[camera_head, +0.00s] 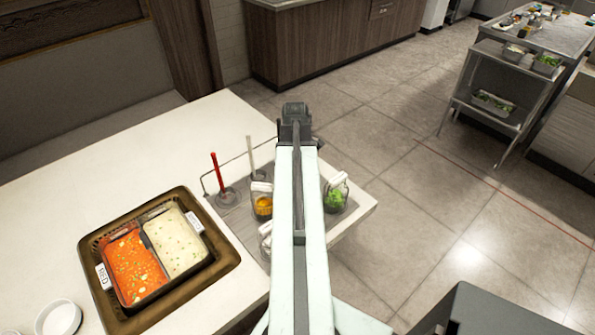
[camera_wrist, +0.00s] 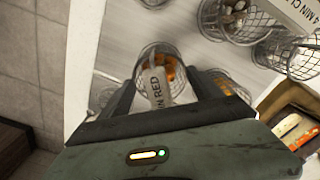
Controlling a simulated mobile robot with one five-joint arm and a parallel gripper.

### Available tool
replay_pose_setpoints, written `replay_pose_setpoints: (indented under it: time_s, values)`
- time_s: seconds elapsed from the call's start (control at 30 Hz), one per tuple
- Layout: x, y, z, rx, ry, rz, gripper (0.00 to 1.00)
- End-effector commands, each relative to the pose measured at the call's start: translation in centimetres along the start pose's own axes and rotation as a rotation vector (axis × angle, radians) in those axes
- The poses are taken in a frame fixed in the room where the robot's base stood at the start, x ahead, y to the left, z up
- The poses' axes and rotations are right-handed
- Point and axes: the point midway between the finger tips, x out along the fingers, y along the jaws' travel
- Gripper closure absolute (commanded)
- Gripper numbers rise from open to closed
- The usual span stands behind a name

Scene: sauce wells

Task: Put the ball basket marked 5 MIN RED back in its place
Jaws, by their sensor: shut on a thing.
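My gripper (camera_head: 295,112) is at the far end of my arm, beyond the table edge region in the head view. In the wrist view my gripper (camera_wrist: 163,82) is shut on a wire ball basket (camera_wrist: 160,55) with orange pieces inside. Its white tag reads "MIN RED"; the number is hidden. I cannot pick this basket out in the head view, where my arm covers part of the scene. A grey tray (camera_head: 243,226) on the table holds other baskets, one with orange content (camera_head: 263,206) and one with green content (camera_head: 335,198).
A brown holder (camera_head: 225,254) at the left contains a red sauce well (camera_head: 135,268) tagged RED and a white sauce well (camera_head: 175,243). A white bowl (camera_head: 58,318) stands at the front left. In the wrist view, several wire baskets (camera_wrist: 285,55) are close at the right.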

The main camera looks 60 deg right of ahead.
Motion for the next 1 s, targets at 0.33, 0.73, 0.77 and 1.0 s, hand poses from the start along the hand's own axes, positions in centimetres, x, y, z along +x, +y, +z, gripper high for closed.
replay_pose_setpoints:
  time_s: [0.33, 0.73, 0.77, 1.0]
  values:
    - [0.32, -0.02, 0.04, 0.001, 0.000, -0.001, 0.74]
    - [0.32, 0.01, 0.05, 0.001, 0.000, 0.000, 0.00]
    - [0.31, 0.01, 0.05, 0.001, 0.000, 0.000, 0.00]
    - [0.30, 0.01, 0.04, 0.001, 0.000, 0.000, 0.00]
